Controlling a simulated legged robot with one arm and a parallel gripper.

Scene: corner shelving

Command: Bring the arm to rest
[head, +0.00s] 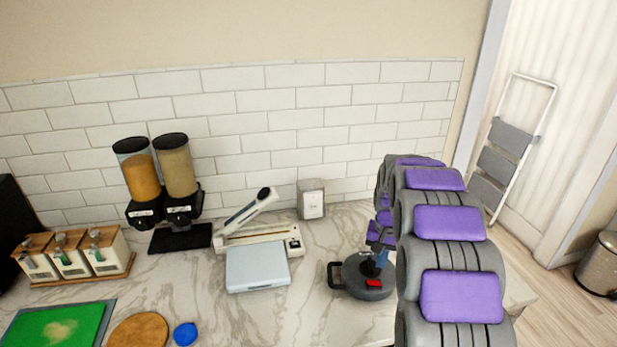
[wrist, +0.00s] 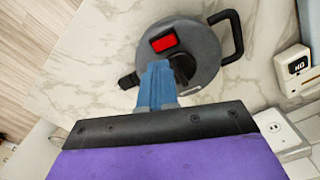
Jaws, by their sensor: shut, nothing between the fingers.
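My arm, grey with purple pads, reaches forward over the right part of the counter in the head view. My gripper (wrist: 157,84) shows in the wrist view as blue fingers, shut with nothing between them. It points at a round grey device (wrist: 190,60) with a black handle and a red switch, and overlaps its edge in the picture. I cannot tell whether it touches the device. In the head view the device (head: 350,281) sits on the counter, partly hidden by my arm; the gripper (head: 376,265) is small there, over the device.
The marble counter (head: 190,280) also holds a sealer-like appliance (head: 258,266), two dispensers (head: 160,180), a rack of small containers (head: 75,257) and a green board (head: 55,325). A white tiled wall (head: 240,110) stands behind. A folding ladder (head: 510,145) and a bin (head: 600,265) are at the right.

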